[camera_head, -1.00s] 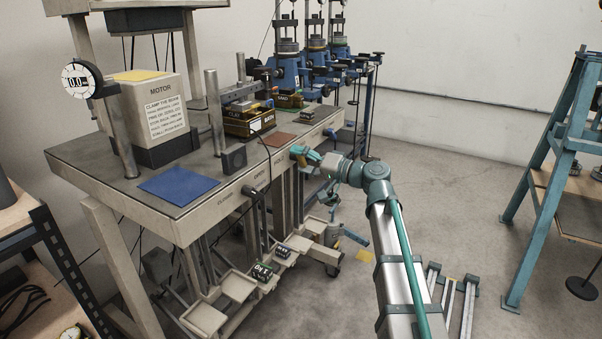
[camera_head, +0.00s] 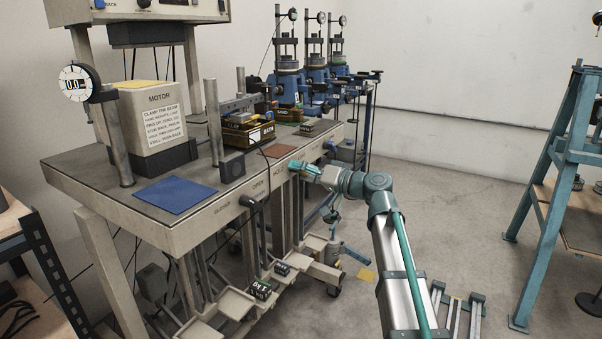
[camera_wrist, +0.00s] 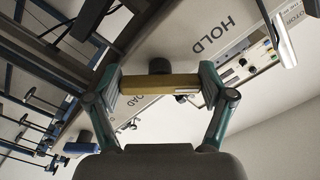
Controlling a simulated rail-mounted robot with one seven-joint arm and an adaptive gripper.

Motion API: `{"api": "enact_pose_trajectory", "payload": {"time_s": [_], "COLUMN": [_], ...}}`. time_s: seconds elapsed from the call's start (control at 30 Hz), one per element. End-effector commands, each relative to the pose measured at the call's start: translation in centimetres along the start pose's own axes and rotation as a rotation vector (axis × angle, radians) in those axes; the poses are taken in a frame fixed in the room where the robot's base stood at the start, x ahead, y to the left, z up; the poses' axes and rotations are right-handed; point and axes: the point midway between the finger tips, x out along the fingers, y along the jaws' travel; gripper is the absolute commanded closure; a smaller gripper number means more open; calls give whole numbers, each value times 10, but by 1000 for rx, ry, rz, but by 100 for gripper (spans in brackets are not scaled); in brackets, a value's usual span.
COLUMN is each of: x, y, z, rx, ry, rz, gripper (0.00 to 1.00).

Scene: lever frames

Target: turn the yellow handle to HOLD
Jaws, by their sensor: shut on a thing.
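The yellow handle (camera_wrist: 160,83) is a straight bar on a dark round hub (camera_wrist: 159,66) in the wrist view. It lies across the picture between my two finger pads. My gripper (camera_wrist: 160,85) is shut on it, one pad at each end. The word HOLD (camera_wrist: 212,35) is printed on the pale panel to the upper right of the bar. A partly covered label ending in OAD (camera_wrist: 151,120) is below it. In the head view my gripper (camera_head: 297,168) is at the bench's front face and hides the handle.
The pale bench (camera_head: 200,228) has a black knob (camera_head: 247,201) by the OPEN label, left of my gripper. Trays (camera_head: 236,302) and small black blocks (camera_head: 262,289) sit below.

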Motion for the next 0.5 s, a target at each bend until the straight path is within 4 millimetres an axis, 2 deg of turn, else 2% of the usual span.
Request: {"api": "enact_pose_trajectory", "payload": {"time_s": [0.03,0.13,0.5], "x": [0,0,-1], "y": [0,0,0], "z": [0,0,0], "rx": [-4,-3,-1], "ry": [-1,0,0], "rz": [1,1,0], "gripper": [18,1,0]}}
